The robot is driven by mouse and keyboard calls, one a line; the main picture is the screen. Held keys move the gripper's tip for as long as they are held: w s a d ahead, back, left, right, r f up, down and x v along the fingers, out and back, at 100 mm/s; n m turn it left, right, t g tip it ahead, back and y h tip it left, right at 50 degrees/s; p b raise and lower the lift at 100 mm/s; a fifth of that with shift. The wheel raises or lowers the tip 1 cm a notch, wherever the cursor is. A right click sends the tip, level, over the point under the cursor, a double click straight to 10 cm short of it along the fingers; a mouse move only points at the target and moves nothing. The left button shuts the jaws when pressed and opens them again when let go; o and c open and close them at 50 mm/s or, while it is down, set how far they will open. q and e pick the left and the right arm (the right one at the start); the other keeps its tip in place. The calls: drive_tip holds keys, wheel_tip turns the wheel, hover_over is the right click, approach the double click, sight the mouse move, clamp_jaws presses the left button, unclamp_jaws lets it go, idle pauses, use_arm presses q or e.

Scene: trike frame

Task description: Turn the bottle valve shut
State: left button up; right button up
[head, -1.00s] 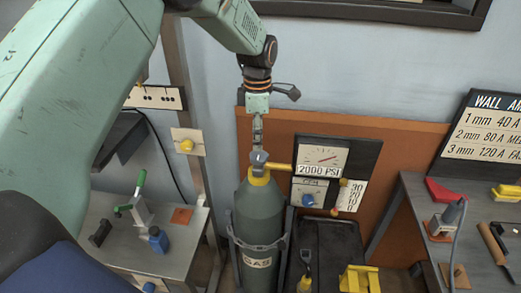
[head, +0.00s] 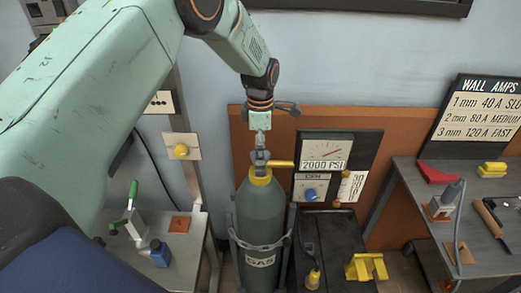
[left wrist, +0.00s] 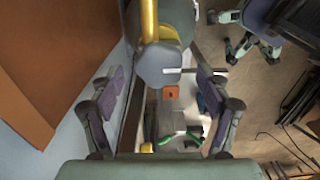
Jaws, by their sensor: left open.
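The green gas bottle (head: 262,218), marked GAS, stands upright with a yellow collar at its neck. Its grey valve knob (head: 260,157) sits on top, with a yellow pipe (head: 281,164) running right toward the gauge. My left gripper (head: 260,148) points down at the knob from above. In the left wrist view the valve knob (left wrist: 158,67) lies between the two spread fingers of my left gripper (left wrist: 162,78), with gaps on both sides. The gripper is open and holds nothing. My right gripper is not in view.
A gauge panel (head: 346,142) reading 2000 PSI stands right of the valve, before an orange board (head: 236,134). A chain and stand hold the bottle. A metal table (head: 190,250) is at left; a workbench (head: 480,250) with tools is at right.

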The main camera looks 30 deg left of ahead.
use_arm(q)
drive_tip(key=shift+s+d+f, duration=0.1)
drive_tip(key=shift+f, duration=0.5)
drive_tip(key=c, duration=1.2)
drive_tip(key=shift+o, duration=0.2)
